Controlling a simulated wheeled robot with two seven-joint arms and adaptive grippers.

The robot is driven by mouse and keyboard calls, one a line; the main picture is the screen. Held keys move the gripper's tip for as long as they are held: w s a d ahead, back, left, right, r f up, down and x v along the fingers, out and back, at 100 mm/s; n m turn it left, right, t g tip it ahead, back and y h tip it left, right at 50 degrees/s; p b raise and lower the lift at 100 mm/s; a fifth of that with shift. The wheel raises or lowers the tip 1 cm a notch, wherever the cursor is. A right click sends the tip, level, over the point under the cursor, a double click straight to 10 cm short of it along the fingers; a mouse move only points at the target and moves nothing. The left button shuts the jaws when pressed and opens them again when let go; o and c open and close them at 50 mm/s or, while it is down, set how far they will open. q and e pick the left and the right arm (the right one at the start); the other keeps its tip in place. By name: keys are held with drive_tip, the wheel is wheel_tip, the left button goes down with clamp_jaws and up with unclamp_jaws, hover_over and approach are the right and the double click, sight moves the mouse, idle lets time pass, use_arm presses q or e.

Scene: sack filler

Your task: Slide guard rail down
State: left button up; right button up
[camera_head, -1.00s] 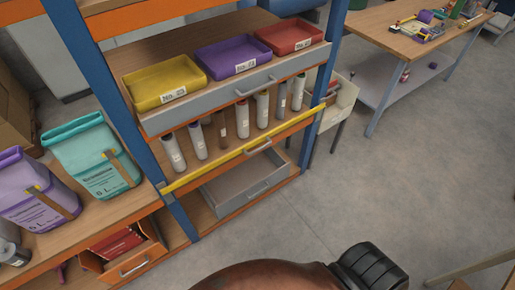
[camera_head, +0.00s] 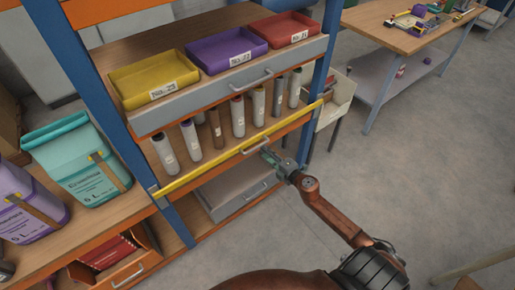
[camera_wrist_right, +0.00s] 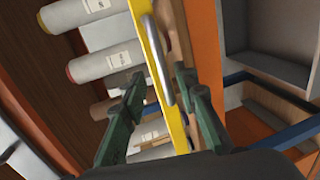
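The guard rail is a yellow bar (camera_head: 215,166) across the front of the shelf with the tubes, with a small metal handle (camera_head: 254,146) on it. My right gripper (camera_head: 267,153) is just at the handle, coming from the lower right. In the right wrist view, the rail (camera_wrist_right: 152,40) and its grey handle (camera_wrist_right: 157,62) run between the two green fingers of my right gripper (camera_wrist_right: 159,76). The fingers are apart, with a gap visible on either side of the handle. My left gripper is not in view.
Several tubes (camera_head: 238,117) stand behind the rail. Above is a grey drawer (camera_head: 225,90) with yellow, purple and red trays. Below is a grey drawer (camera_head: 237,195). A blue post (camera_head: 321,85) stands right of the rail. The floor (camera_head: 420,150) to the right is clear.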

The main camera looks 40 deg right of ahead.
sight(258, 146)
drive_tip(key=b+x, duration=0.1)
drive_tip(key=x, duration=0.6)
drive_tip(key=shift+f, duration=0.1)
drive_tip(key=shift+c, duration=0.3)
clamp_jaws()
